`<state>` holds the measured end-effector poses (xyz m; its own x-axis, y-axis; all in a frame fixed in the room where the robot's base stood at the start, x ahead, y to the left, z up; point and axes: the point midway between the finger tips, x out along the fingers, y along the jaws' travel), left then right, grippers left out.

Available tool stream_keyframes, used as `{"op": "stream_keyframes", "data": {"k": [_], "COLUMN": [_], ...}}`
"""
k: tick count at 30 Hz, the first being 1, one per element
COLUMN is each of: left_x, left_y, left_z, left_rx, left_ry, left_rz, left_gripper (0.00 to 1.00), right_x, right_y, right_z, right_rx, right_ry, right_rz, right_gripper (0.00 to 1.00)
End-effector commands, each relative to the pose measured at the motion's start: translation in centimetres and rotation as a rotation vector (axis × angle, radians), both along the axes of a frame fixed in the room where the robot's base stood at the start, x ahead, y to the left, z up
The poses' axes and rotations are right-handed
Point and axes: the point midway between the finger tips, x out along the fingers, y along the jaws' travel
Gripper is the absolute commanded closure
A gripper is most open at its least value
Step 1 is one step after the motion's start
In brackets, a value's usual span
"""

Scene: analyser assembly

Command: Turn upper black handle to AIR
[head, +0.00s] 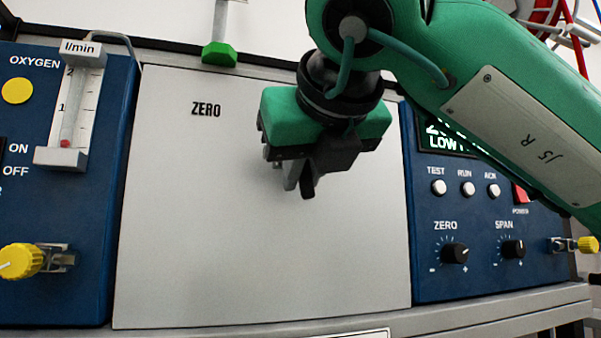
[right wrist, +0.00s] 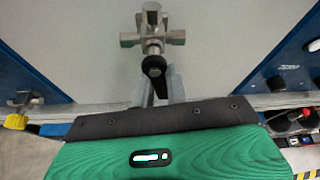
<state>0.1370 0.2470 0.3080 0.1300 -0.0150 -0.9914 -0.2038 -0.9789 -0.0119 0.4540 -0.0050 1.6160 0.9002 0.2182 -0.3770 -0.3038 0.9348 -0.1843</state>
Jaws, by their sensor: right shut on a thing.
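My right gripper (head: 298,182) is in front of the light grey middle panel (head: 200,240), right of its ZERO label (head: 206,110). In the right wrist view its grey fingers (right wrist: 161,86) are shut on the black handle (right wrist: 154,66), one finger on each side. The handle is on a metal valve (right wrist: 152,38) with side ports, on the panel face. In the head view the valve body is hidden behind my gripper, and no AIR label can be seen. My left gripper is not in view.
A blue unit with a flow meter (head: 75,105) and a yellow knob (head: 20,261) stands at the left. A blue unit at the right has a ZERO knob (head: 455,253) and a SPAN knob (head: 513,249). A green fitting (head: 219,53) is above the panel. The lower panel face is clear.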

Motion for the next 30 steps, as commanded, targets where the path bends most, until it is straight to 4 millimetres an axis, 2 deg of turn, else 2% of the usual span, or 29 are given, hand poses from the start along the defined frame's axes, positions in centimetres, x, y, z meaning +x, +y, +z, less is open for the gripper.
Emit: {"op": "stream_keyframes", "data": {"k": [6,14,21,30], "left_x": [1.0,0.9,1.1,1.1], "left_y": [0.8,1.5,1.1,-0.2], "left_z": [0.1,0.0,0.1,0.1], "left_rx": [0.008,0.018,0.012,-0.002], "left_ry": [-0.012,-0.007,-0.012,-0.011], "left_rz": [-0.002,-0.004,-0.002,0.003], "left_gripper": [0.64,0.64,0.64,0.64], "right_x": [0.1,0.2,0.3,0.3], "right_y": [-0.5,-0.9,-1.1,-1.1], "right_z": [0.2,0.4,0.6,0.7], "right_rx": [-0.156,-0.312,-0.392,-0.413], "right_ry": [-0.054,-0.105,-0.131,-0.138], "right_rz": [-0.001,-0.001,0.000,0.001], "right_gripper": [1.00,1.00,1.00,1.00]}}
